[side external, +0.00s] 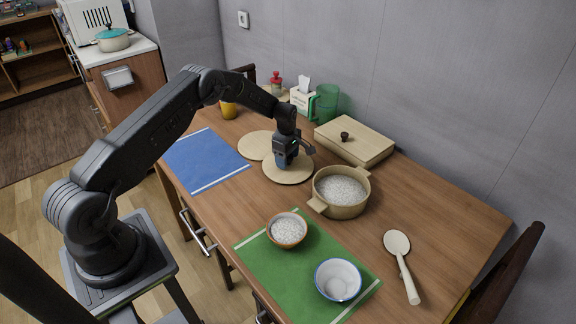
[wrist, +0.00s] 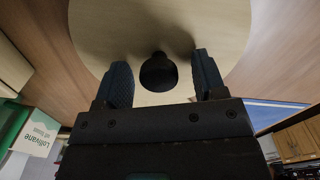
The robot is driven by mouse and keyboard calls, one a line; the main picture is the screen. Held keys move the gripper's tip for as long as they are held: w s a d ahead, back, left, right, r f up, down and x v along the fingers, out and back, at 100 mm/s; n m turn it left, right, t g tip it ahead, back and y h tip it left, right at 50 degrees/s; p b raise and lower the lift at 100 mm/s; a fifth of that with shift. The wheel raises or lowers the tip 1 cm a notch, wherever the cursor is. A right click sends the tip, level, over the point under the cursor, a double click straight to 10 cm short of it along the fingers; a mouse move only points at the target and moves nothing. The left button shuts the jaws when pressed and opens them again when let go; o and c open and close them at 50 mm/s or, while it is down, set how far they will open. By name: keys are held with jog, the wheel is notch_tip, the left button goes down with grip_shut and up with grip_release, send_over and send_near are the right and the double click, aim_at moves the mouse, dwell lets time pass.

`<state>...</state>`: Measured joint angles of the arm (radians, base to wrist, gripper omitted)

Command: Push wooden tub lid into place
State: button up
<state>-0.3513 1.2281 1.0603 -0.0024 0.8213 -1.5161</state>
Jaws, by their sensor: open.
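The round pale wooden lid (side external: 288,176) lies on the table beneath my gripper (side external: 285,161). In the wrist view the lid (wrist: 95,35) fills the upper middle, and its dark round knob (wrist: 158,74) sits between my two fingers (wrist: 160,66). The fingers are open, one on each side of the knob, with a visible gap to it on both sides. The wooden tub (side external: 341,209) stands to the right of the lid, uncovered and filled with white rice-like grain. In the side view my gripper hides the knob.
Another round wooden disc (side external: 257,145) lies left of the lid. A wooden box with a knob (side external: 354,143) is behind the tub. A grain bowl (side external: 287,234) and a white bowl (side external: 338,281) stand on a green mat (side external: 273,262). A rice paddle (side external: 399,260) lies at right.

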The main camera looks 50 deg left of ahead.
jog(key=shift+f, duration=0.25)
jog(key=shift+c, duration=0.5)
jog(key=c, duration=0.9)
jog(key=shift+r, duration=0.15)
jog(key=shift+c, duration=0.2)
notch_tip(320, 180, up, 4)
jog(key=shift+r, duration=0.2)
jog(key=s+a+r, duration=0.6)
jog(key=s+a, duration=0.2)
jog(key=shift+s+r, duration=0.2)
